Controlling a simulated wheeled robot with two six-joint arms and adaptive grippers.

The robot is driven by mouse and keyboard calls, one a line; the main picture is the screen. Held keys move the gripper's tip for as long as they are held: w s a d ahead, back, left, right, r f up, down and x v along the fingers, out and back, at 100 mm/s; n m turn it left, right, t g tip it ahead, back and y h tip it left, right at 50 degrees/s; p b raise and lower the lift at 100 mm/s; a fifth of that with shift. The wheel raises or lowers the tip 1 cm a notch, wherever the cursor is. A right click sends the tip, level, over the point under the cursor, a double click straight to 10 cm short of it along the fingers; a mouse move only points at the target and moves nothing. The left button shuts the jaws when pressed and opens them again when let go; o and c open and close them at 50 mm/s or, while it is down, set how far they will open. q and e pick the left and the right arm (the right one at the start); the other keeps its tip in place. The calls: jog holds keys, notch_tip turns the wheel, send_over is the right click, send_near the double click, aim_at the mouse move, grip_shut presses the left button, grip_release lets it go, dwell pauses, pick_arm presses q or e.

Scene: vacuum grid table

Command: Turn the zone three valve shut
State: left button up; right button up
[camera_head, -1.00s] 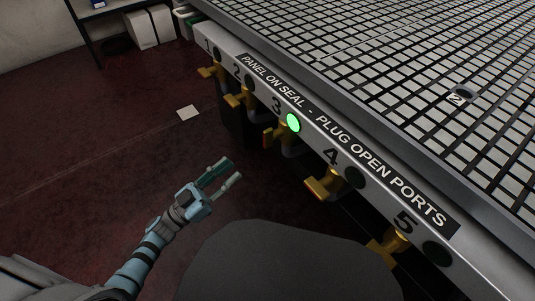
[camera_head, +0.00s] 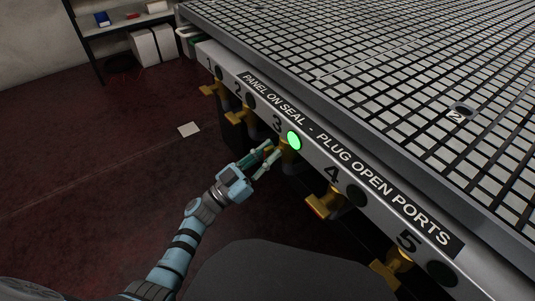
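The zone three valve (camera_head: 286,155) is a brass-coloured handle under the number 3 on the table's front rail. Its lamp (camera_head: 294,141) glows green. My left gripper (camera_head: 273,154) is at this valve, its two fingers apart and their tips reaching the handle. The fingers partly hide the handle, so I cannot tell whether they touch it. My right gripper is not in view.
Similar brass valves stand at zone one (camera_head: 210,89), zone two (camera_head: 240,116), zone four (camera_head: 325,203) and zone five (camera_head: 392,268), with dark lamps. The gridded table (camera_head: 400,110) is above. The red floor (camera_head: 110,200) is open at left.

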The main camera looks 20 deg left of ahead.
pick_arm(q)
grip_shut()
